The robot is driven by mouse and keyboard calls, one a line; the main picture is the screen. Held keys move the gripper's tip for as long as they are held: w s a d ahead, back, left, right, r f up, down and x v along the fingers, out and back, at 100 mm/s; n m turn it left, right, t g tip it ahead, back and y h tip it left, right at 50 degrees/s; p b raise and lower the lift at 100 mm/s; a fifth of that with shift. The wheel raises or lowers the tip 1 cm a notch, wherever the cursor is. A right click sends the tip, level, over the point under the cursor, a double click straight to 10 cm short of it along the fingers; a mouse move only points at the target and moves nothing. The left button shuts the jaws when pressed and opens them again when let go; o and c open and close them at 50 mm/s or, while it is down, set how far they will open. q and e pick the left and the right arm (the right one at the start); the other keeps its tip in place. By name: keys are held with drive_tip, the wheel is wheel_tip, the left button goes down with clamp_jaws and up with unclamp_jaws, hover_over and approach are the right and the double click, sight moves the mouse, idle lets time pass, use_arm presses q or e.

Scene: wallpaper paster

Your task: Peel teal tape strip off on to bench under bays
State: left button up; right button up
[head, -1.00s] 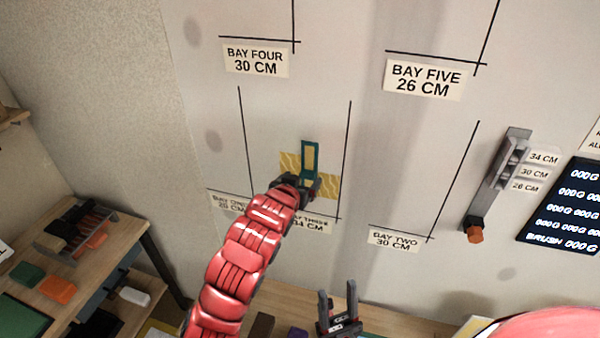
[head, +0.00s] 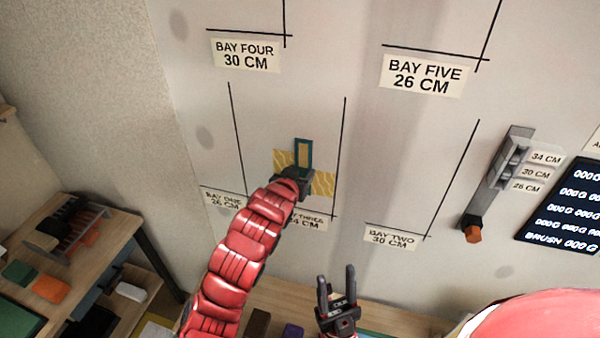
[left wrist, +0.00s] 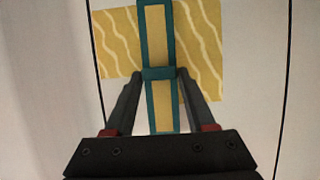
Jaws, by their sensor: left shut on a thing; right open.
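The teal tape strip (head: 296,155) shows as an upright teal outline with yellow inside, on a yellow wavy-patterned paper piece (head: 322,183) on the wall in bay three. In the left wrist view the strip (left wrist: 142,40) runs down over the paper (left wrist: 200,55), with a teal crossbar between my fingertips. My left gripper (head: 298,176) is shut on the strip; its fingers (left wrist: 159,78) close in from both sides. I cannot tell how much of the strip touches the wall. My right gripper (head: 337,280) is open and empty, pointing up above the bench (head: 385,318) under the bays.
Labels for bay four (head: 245,55), bay five (head: 423,76) and bay two (head: 391,237) are on the wall. A grey holder (head: 490,190) with an orange end hangs at right, beside a dark display (head: 562,215). A side table (head: 100,240) with several items stands at left.

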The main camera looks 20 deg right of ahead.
use_arm(q)
drive_tip(key=c, duration=0.4)
drive_tip(key=shift+s+a+f, duration=0.1)
drive_tip(key=shift+s+a, duration=0.6)
drive_tip(key=shift+s, duration=0.3)
drive_tip(key=shift+s+a, duration=0.1)
drive_tip(key=shift+s+a, duration=0.3)
drive_tip(key=shift+s, duration=0.2)
drive_tip(key=shift+s+a, duration=0.3)
drive_tip(key=shift+s, duration=0.2)
drive_tip(key=s+a, duration=0.4)
drive_tip(key=s, duration=0.1)
drive_tip(key=shift+s, duration=0.4)
